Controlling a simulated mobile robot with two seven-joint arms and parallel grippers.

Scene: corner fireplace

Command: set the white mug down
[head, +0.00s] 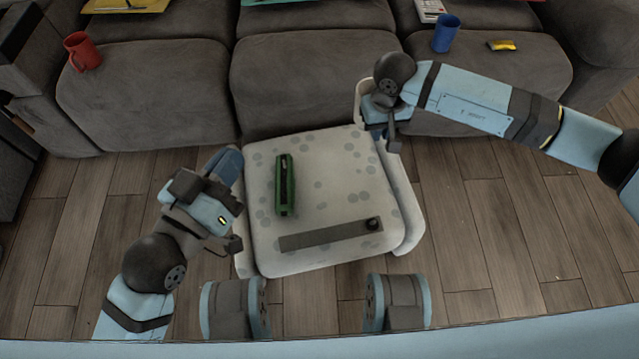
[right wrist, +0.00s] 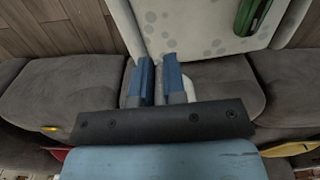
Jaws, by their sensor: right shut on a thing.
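My right gripper (right wrist: 158,72) is shut on the white mug (right wrist: 189,86). In the right wrist view white parts of the mug show between and beside the blue fingers; most of it is hidden. In the head view a white edge of the mug (head: 361,88) shows beside my right wrist, above the far right corner of the pale spotted seat (head: 330,185), near the sofa front. I cannot tell its height or whether it touches anything. My left gripper (head: 226,165) is by the seat's left edge; its finger gap is not clear.
A green object (head: 285,185) and a grey bar (head: 318,237) with a dark knob lie on the seat; its middle right is clear. The grey sofa (head: 310,85) behind holds a red mug (head: 82,52), a blue cup (head: 446,34) and a yellow packet (head: 502,45).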

